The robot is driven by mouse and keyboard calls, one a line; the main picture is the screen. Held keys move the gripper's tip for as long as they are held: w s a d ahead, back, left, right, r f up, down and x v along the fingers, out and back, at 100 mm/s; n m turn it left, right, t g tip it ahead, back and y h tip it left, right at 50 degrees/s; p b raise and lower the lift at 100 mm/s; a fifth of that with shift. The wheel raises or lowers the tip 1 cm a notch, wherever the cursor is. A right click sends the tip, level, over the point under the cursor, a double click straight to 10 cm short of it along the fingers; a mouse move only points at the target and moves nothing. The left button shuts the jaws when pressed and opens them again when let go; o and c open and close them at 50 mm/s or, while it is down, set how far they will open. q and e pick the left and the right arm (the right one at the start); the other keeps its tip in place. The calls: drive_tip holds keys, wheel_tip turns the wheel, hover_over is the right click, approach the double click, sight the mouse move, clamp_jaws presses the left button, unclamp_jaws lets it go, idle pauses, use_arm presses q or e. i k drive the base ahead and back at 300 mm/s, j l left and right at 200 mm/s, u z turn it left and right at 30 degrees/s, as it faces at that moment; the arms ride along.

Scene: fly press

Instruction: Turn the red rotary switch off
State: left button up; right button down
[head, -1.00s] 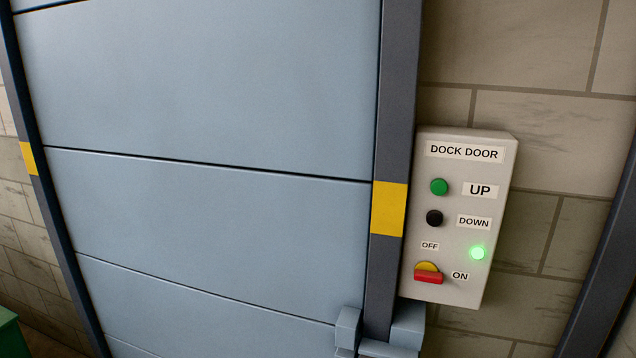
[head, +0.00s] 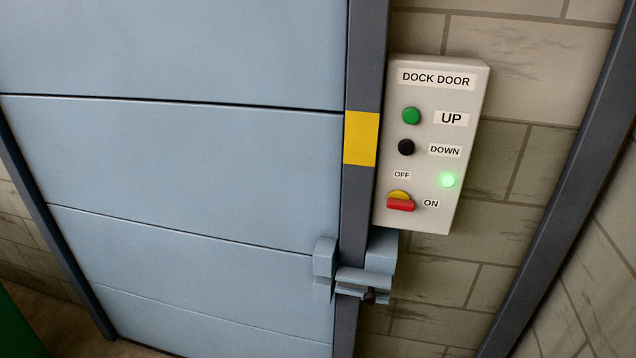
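The red rotary switch (head: 401,205) is a red handle bar on a yellow round plate, low on the left side of the light grey DOCK DOOR control box (head: 440,220). Its bar lies about level, in line with the ON label (head: 431,203) to its right. The OFF label (head: 402,175) is above it. A green lamp (head: 448,180) on the box is lit. Neither of my grippers is in view, and nothing touches the switch.
A green UP button (head: 411,116) and a black DOWN button (head: 406,147) sit above the switch. The blue-grey dock door (head: 180,170) fills the left. A blue-grey latch (head: 360,280) juts out just below the box. A dark upright (head: 565,200) stands to the right.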

sight(398, 200)
drive_tip(key=k+j, duration=0.1)
drive_tip(key=k, duration=0.2)
drive_tip(key=k+j, duration=0.15)
drive_tip(key=k, duration=0.15)
drive_tip(key=z, duration=1.6)
